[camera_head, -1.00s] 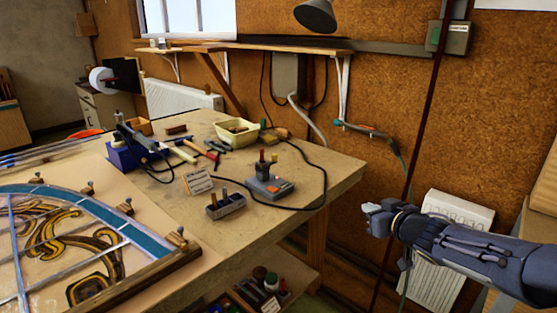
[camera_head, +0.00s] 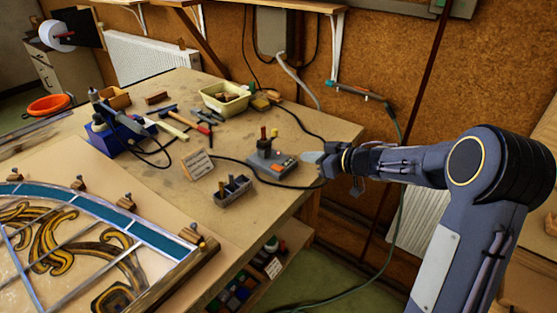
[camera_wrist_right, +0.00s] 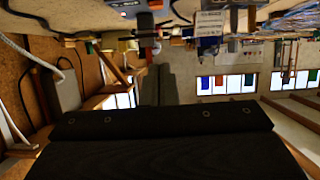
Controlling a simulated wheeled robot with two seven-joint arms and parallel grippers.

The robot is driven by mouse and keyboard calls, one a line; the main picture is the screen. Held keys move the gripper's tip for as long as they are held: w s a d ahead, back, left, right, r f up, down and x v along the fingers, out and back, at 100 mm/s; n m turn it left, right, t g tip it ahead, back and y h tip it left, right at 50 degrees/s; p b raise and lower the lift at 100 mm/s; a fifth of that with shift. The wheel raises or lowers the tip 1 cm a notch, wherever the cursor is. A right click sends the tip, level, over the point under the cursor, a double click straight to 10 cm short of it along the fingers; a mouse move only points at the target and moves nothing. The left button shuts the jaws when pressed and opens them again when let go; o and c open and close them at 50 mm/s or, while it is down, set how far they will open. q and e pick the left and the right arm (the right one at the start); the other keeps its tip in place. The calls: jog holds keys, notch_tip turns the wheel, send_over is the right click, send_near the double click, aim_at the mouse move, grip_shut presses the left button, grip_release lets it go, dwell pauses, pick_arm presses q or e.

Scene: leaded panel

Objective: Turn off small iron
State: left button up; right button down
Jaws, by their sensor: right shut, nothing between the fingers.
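A grey station (camera_head: 268,171) with orange-red switches on its top stands near the right edge of the workbench. A small iron (camera_head: 264,139) with a brown handle stands upright at its back. Part of the station also shows at the top of the right wrist view (camera_wrist_right: 128,4), with a red light. My right gripper (camera_head: 310,157) is shut and empty, just right of the station by the bench edge; I cannot tell whether it touches it. Another iron (camera_head: 108,108) rests on a blue stand (camera_head: 116,139) farther left. My left gripper is not in view.
A yellow tub (camera_head: 226,101) and hand tools lie behind. The leaded panel (camera_head: 90,210) fills the front left. A black cord runs beside the station.

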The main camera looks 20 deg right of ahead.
jog(key=shift+s+d, duration=0.1)
send_over(283, 173)
notch_tip(283, 173, down, 4)
jog(key=f, duration=0.2)
jog(key=shift+s+d+f, duration=0.25)
jog(key=shift+f, duration=0.05)
jog(key=shift+f+b, duration=0.3)
jog(key=shift+f, duration=0.15)
